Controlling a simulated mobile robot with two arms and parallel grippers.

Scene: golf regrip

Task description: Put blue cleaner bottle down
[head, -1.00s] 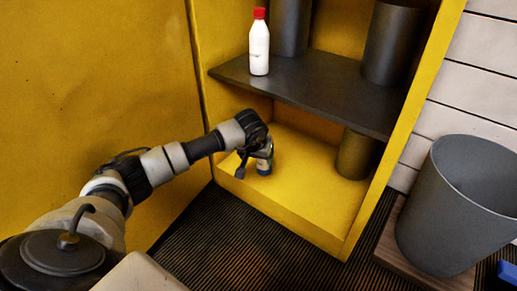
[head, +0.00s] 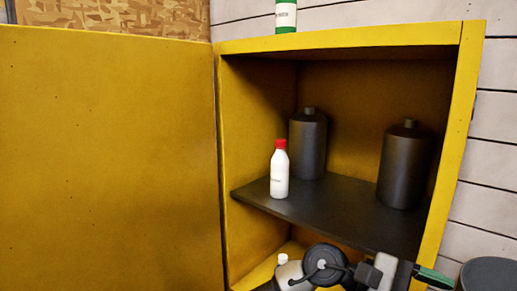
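The blue cleaner bottle cannot be made out for certain. A small white cap-like top (head: 282,258) shows at the lower edge in the head view, and I cannot tell if it belongs to a bottle. Grey and black links of one of my arms cross the bottom of the picture in front of the yellow cabinet (head: 345,41). A green, dark-edged piece (head: 436,278) shows at the right end of these links, cut off by the frame. I cannot tell if it is held. No fingertips of either gripper can be made out.
A white bottle with a red cap (head: 279,172) stands upright on the dark shelf (head: 335,215). Two dark canisters stand behind it (head: 307,147) and to its right (head: 404,167). A green-and-white container (head: 286,14) stands on the cabinet top. A grey bin (head: 488,274) is at lower right.

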